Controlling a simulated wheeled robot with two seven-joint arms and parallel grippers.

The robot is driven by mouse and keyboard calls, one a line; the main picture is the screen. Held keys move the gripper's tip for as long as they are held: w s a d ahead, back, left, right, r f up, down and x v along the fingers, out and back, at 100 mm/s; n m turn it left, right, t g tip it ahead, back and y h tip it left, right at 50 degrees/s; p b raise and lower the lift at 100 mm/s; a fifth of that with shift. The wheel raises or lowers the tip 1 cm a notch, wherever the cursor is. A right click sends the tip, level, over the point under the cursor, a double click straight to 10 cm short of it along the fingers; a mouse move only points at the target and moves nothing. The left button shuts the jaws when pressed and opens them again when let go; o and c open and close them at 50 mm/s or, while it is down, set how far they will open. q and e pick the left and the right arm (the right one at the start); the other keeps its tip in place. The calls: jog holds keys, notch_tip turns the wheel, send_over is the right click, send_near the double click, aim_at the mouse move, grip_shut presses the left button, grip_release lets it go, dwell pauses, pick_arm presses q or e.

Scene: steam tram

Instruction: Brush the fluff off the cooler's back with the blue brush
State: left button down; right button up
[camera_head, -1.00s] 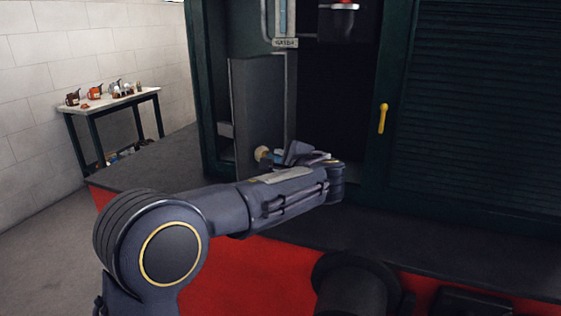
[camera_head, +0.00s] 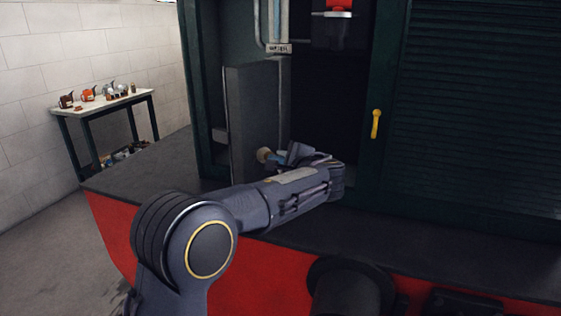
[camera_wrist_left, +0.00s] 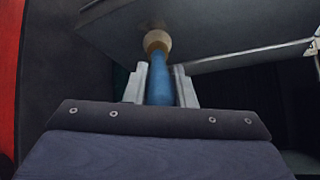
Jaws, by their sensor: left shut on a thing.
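My left gripper (camera_head: 284,157) is shut on the blue brush (camera_wrist_left: 160,86). It also shows in the left wrist view (camera_wrist_left: 160,94), with one finger on each side of the blue handle. The brush's pale round end (camera_head: 263,154) points away from the jaws and is close to a grey upright panel (camera_head: 254,105) in the dark doorway, which looks like the cooler's back. In the wrist view a grey surface (camera_wrist_left: 205,28) lies just behind that end; I cannot tell whether they touch. My right gripper is out of view.
A dark green frame and slatted door with a yellow handle (camera_head: 376,123) stand right of the opening. A red thing (camera_head: 338,9) hangs above. A dark ledge (camera_head: 420,225) runs below. A table (camera_head: 100,103) with jugs stands far left.

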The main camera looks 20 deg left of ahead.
pick_arm(q)
jog(key=shift+s+a+r, duration=0.15)
jog(key=shift+w, duration=0.25)
jog(key=shift+s+f+b, duration=0.25)
jog(key=shift+s+b, duration=0.25)
jog(key=shift+b, duration=0.05)
jog(key=s+b, duration=0.1)
jog(key=s, duration=0.2)
jog(key=shift+a+r+b, duration=0.1)
jog(key=shift+a+b, duration=0.25)
jog(key=shift+a, duration=0.05)
jog(key=shift+d, duration=0.1)
dwell(0.4)
